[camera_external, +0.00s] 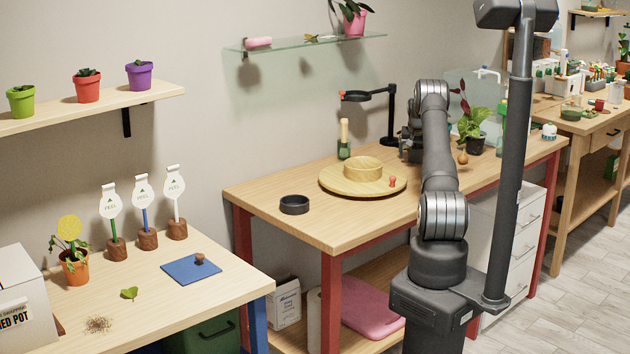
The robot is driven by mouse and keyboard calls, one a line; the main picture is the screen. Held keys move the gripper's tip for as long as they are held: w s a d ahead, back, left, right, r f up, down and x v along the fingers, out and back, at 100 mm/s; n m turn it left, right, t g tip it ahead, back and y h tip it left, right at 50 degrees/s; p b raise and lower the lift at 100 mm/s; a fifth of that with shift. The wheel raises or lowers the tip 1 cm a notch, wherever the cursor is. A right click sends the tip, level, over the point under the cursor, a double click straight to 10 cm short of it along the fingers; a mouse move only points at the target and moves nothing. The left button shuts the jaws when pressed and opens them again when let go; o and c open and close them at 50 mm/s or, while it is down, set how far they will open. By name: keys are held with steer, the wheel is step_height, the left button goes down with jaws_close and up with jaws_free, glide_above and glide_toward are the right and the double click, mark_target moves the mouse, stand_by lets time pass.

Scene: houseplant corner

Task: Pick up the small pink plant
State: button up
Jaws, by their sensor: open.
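A plant in a pink pot (355,23) stands on the glass wall shelf at the top; the picture's top edge cuts off its leaves. On the table, a plant with green and dark red leaves (470,122) sits in a black pot, right of my arm. I cannot tell for sure which one the task means. My gripper (407,146) is low over the table, left of the leafy plant and partly hidden by my arm. It is open, and I see nothing between its fingers.
A round wooden board (334,186) with a wooden ring (363,169) lies left of my gripper. A black stand (391,115) rises behind it, with a green bottle (344,149) nearby. A black dish (294,205) is at the table's left; the front left tabletop is clear.

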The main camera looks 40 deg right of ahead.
steer(key=shift+f, duration=0.1)
steer(key=c, duration=1.1)
